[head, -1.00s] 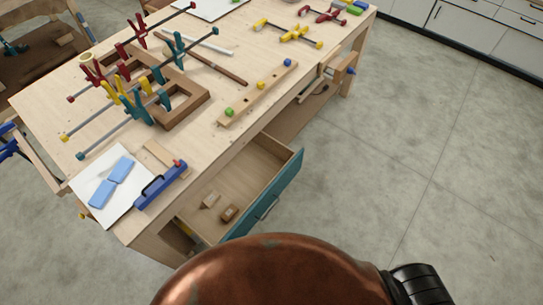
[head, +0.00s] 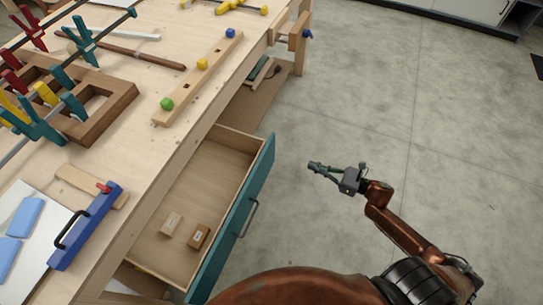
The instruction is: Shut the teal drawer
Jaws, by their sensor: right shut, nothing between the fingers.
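The teal drawer (head: 232,222) stands pulled out from the side of the wooden workbench. Its teal front faces right and carries a dark bar handle (head: 249,218). Two small boxes, a pale one (head: 171,223) and a brown one (head: 199,236), lie on the drawer floor. My right gripper (head: 313,167) is over the open floor to the right of the drawer front, apart from it. Its fingers are shut and empty, pointing left. My left gripper is not in view.
The workbench top (head: 150,150) holds clamps, a wooden frame (head: 105,110), a strip with coloured blocks (head: 198,80) and a blue plane-like tool (head: 85,228). A vise (head: 300,30) juts out at the far end. The concrete floor (head: 400,110) right of the drawer is clear.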

